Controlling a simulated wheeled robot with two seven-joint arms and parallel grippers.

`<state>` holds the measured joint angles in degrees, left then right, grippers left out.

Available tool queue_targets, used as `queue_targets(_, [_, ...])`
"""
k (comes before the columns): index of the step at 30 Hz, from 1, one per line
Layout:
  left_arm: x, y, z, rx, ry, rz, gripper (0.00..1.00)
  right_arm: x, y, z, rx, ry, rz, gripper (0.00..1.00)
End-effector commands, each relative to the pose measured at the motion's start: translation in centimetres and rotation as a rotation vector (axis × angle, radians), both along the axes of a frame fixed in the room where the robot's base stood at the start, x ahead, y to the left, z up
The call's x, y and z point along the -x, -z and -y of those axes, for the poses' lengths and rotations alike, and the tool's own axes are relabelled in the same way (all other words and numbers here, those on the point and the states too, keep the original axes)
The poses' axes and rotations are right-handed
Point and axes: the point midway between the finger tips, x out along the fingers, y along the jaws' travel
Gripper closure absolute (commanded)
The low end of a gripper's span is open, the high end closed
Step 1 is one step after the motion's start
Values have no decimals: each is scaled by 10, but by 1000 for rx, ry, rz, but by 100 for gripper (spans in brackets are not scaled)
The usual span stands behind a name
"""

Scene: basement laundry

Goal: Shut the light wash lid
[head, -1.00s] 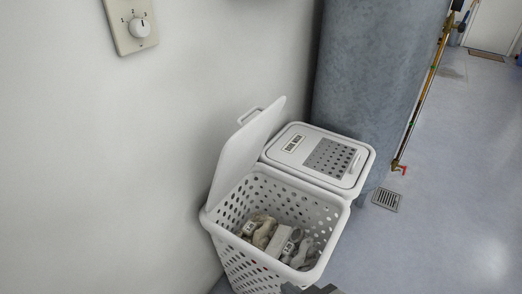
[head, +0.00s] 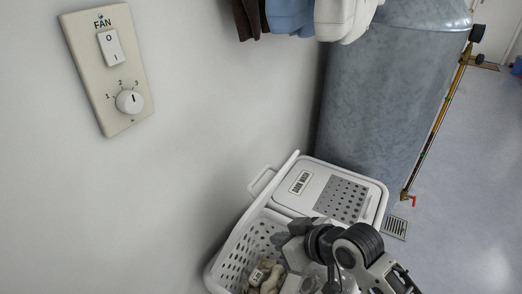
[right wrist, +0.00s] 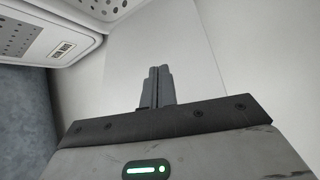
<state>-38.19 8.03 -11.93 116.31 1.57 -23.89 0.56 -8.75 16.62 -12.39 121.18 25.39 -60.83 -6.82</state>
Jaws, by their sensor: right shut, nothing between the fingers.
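The hamper (head: 235,262) is white and perforated, with two compartments. The near compartment's light wash lid (head: 252,213) stands raised on the wall side, seen nearly edge-on. The far lid (head: 318,190), labelled DARK WASH, lies shut; it also shows in the right wrist view (right wrist: 28,38). My right gripper (head: 283,241) is over the near compartment, close to the raised lid's inner side. Its fingers (right wrist: 158,72) are shut and empty, before a pale flat panel that looks like the raised lid (right wrist: 190,45). Contact cannot be told. My left gripper is out of view.
Clothes (head: 264,276) lie in the near compartment. A white wall (head: 190,130) with a fan switch plate (head: 108,70) is on the left. A grey-blue tank (head: 385,105) stands behind the hamper. Garments (head: 290,18) hang above. Floor at right is clear around a drain (head: 395,227).

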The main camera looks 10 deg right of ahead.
Motion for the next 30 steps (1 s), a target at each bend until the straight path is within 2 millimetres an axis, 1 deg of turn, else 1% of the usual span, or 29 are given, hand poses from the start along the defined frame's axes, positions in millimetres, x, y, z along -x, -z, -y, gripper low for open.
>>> queue_targets(1, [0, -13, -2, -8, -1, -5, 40, -15, -38, 3, 26, -47, -2, 100])
queue_targets(3, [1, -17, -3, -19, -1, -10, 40, -26, -69, 5, 59, -111, -24, 100])
queue_targets(5, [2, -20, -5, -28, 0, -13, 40, -32, -93, 9, 89, -160, -39, 100])
queue_targets(6, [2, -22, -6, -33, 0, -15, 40, -35, -109, 11, 109, -190, -48, 100])
queue_targets(8, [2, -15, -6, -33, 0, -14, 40, -49, -115, 11, 101, -220, -24, 100])
queue_targets(9, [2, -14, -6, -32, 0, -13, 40, -58, -124, 11, 92, -236, -2, 100])
queue_targets(12, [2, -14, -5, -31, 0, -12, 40, -77, -148, 12, 75, -271, 45, 100])
queue_targets(15, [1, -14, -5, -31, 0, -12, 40, -89, -166, 13, 61, -294, 76, 100])
queue_targets(18, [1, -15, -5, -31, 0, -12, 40, -96, -174, 12, 51, -306, 91, 100])
queue_targets(20, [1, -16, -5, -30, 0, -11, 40, -100, -174, 9, 47, -308, 94, 100])
queue_targets(23, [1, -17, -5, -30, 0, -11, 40, -106, -166, 1, 45, -310, 93, 100])
queue_targets(30, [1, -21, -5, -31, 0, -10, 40, -133, -134, -27, 44, -308, 91, 100])
